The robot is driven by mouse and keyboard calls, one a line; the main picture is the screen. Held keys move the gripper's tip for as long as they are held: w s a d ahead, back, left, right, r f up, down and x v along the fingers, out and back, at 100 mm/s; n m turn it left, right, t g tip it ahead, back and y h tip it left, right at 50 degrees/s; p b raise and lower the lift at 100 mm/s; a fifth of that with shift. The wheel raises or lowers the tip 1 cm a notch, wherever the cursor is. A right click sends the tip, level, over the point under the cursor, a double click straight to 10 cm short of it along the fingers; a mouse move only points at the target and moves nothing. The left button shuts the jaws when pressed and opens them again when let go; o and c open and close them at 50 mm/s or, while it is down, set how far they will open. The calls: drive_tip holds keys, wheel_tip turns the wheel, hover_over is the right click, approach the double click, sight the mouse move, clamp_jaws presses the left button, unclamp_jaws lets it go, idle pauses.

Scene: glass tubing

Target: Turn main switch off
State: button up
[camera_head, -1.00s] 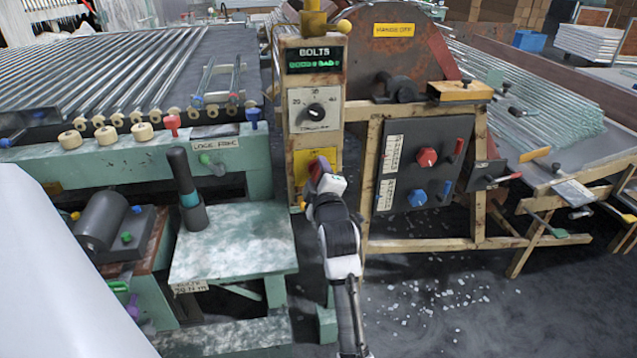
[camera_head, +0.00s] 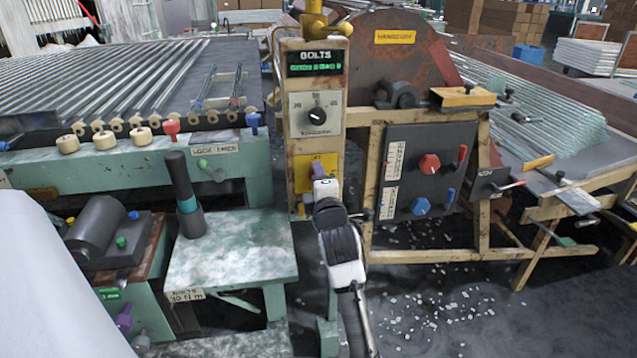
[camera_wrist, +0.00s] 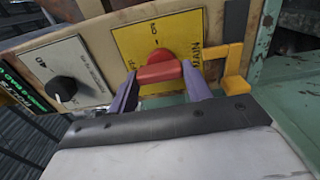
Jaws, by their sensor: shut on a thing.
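The main switch is a red handle (camera_wrist: 158,68) on a yellow plate (camera_wrist: 190,35) marked MAIN, low on the wooden control post (camera_head: 298,140). In the wrist view my gripper (camera_wrist: 160,78) has its two purple fingers on either side of the red handle and is shut on it. In the head view the yellow plate (camera_head: 308,170) shows, and my gripper covers most of the handle. A yellow bracket (camera_wrist: 225,65) sits beside the plate. The exact on or off marking is too small to read.
A black dial (camera_head: 316,115) is above the yellow plate. A black panel (camera_head: 425,170) with a red knob and a blue knob stands to the right. A green-topped table (camera_head: 235,255) with a dark cylinder is to the left. White bits lie on the floor.

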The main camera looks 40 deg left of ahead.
drive_tip(key=o, duration=1)
